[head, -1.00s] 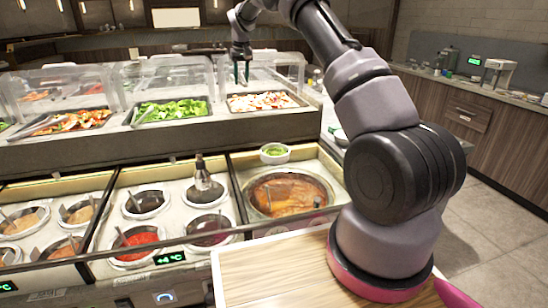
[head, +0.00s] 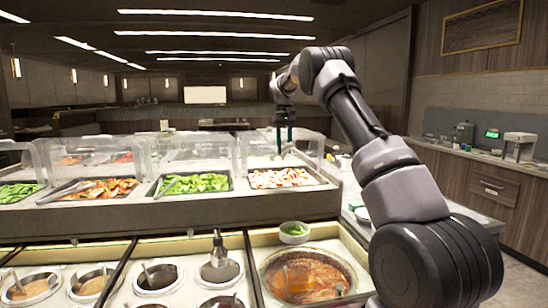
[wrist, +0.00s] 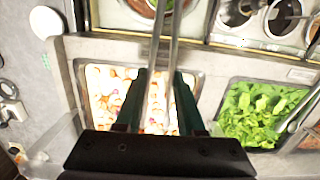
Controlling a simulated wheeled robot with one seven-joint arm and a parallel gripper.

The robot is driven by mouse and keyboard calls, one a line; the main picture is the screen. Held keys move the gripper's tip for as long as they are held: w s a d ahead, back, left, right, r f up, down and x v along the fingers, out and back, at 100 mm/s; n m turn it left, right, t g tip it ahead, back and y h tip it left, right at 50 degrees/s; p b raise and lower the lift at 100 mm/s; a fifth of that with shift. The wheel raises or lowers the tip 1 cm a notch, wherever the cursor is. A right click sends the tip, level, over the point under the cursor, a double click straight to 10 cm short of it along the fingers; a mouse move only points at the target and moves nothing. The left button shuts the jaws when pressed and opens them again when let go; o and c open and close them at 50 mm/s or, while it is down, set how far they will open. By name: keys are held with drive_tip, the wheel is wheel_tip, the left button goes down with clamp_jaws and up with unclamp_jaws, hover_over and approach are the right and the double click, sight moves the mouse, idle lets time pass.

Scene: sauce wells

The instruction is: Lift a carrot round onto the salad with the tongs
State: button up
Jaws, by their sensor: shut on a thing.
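My gripper (head: 284,140) is above the tray of pale and orange pieces (head: 283,179), at the right of the raised counter. In the wrist view my gripper (wrist: 160,82) is shut on metal tongs (wrist: 170,35); their long arms run up the picture past the fingers. The pieces also show below them in the wrist view (wrist: 104,88); I cannot pick out a single carrot round. The tongs' tips are not clear, so I cannot tell whether they hold anything. A small white bowl of greens (head: 294,229) stands at the rim of the orange-red well.
A tray of leafy greens (head: 193,184) and a mixed tray with tongs (head: 98,189) lie left of the pale pieces. Clear guards (head: 190,151) stand over the counter. Sauce wells (head: 158,277) and the large orange-red well (head: 308,277) are in front.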

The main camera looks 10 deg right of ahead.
drive_tip(key=shift+s+d+r+g, duration=0.25)
drive_tip(key=shift+s+r, duration=0.05)
drive_tip(key=shift+s, duration=0.15)
drive_tip(key=shift+s+d+r+g, duration=0.25)
drive_tip(key=shift+s+r, duration=0.05)
drive_tip(key=shift+s, duration=0.15)
wheel_tip(320, 180, down, 10)
idle(0.6)
clamp_jaws()
